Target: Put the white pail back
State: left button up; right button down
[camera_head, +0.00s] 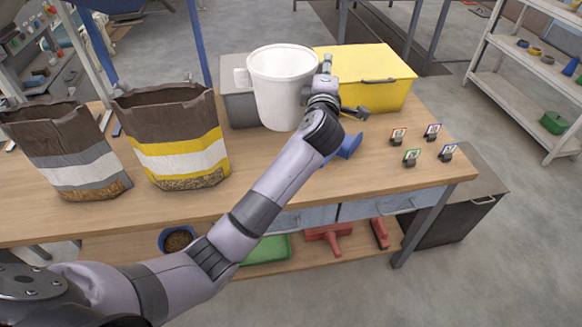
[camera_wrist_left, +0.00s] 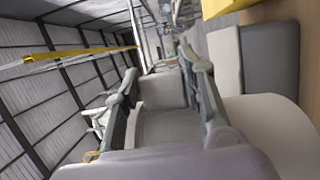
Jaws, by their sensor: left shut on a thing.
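The white pail (camera_head: 283,92) is upright near the back of the wooden workbench, in front of the grey bin. Its open top shows a plain white inside. My left gripper (camera_head: 325,78) is at the pail's right side, shut on it near the rim. The exact grip is partly hidden by the wrist. I cannot tell whether the pail's bottom touches the bench. In the left wrist view, the fingers (camera_wrist_left: 162,95) fill the middle, and a pale curved surface at the lower right looks like the pail (camera_wrist_left: 268,122). My right gripper is not in view.
A grey bin (camera_head: 238,102) and a yellow bin (camera_head: 375,75) stand behind. Two open paper bags, one grey-striped (camera_head: 75,160) and one yellow-striped (camera_head: 180,150), stand left. A blue scoop (camera_head: 350,146) lies right of my forearm. Several small card holders (camera_head: 412,157) stand near the right edge.

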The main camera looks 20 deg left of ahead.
pick_arm(q)
notch_tip(320, 180, down, 20)
jog(key=b, duration=0.4)
jog(key=shift+b, duration=0.3)
jog(key=shift+f, duration=0.1)
jog(key=o, duration=1.3)
